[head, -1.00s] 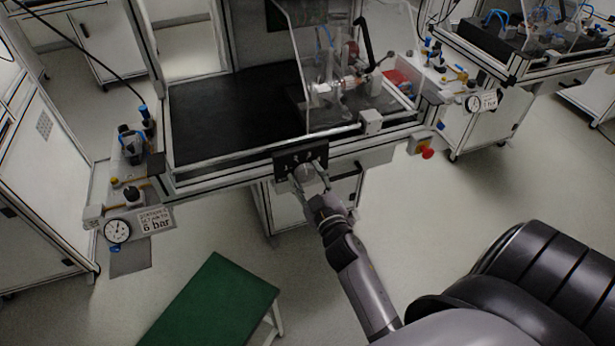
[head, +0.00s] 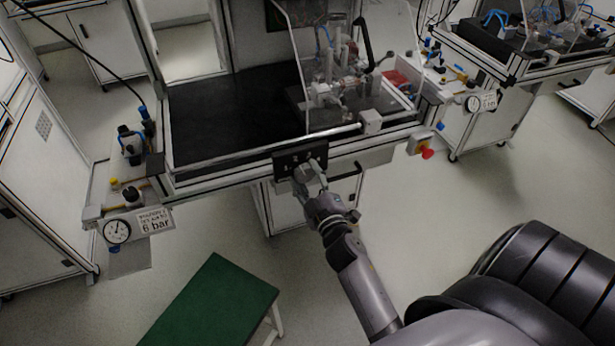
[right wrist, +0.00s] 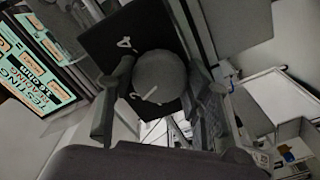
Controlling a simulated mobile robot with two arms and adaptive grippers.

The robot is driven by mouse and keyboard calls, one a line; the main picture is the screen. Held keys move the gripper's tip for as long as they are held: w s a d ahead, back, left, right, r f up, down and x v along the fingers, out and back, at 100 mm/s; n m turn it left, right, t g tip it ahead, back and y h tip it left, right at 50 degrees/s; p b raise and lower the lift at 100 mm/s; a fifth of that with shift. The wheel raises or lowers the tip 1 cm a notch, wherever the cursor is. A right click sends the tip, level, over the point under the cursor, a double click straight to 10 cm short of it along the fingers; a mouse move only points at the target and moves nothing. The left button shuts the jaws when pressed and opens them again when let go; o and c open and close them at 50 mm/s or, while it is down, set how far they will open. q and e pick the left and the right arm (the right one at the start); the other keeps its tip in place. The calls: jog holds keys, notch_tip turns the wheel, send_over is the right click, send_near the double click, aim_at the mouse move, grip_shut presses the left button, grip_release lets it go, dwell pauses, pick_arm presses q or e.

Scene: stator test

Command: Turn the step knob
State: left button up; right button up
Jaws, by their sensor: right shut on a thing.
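The step knob (right wrist: 160,76) is a round grey knob with a pale pointer mark, on a black panel (right wrist: 125,38) with pale numerals. In the head view the black panel (head: 287,161) is on the front edge of the test bench. My right gripper (right wrist: 163,95) has a finger on each side of the knob and is shut on it. In the head view my right gripper (head: 310,180) reaches up to the panel from below and covers most of the knob. My left gripper is not in view.
The bench top (head: 225,115) is dark, with a clear guard and a test fixture (head: 340,85) at right. A red emergency button (head: 428,154) is right of the panel. A green-topped stool (head: 215,305) stands on the floor at lower left.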

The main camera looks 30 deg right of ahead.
jog(key=o, duration=1.1)
jog(key=shift+o, duration=0.2)
jog(key=shift+r, duration=0.1)
notch_tip(320, 180, up, 9)
jog(key=shift+s+r, duration=0.15)
jog(key=shift+d+r, duration=0.15)
jog(key=shift+r, duration=0.1)
jog(key=shift+a, duration=0.2)
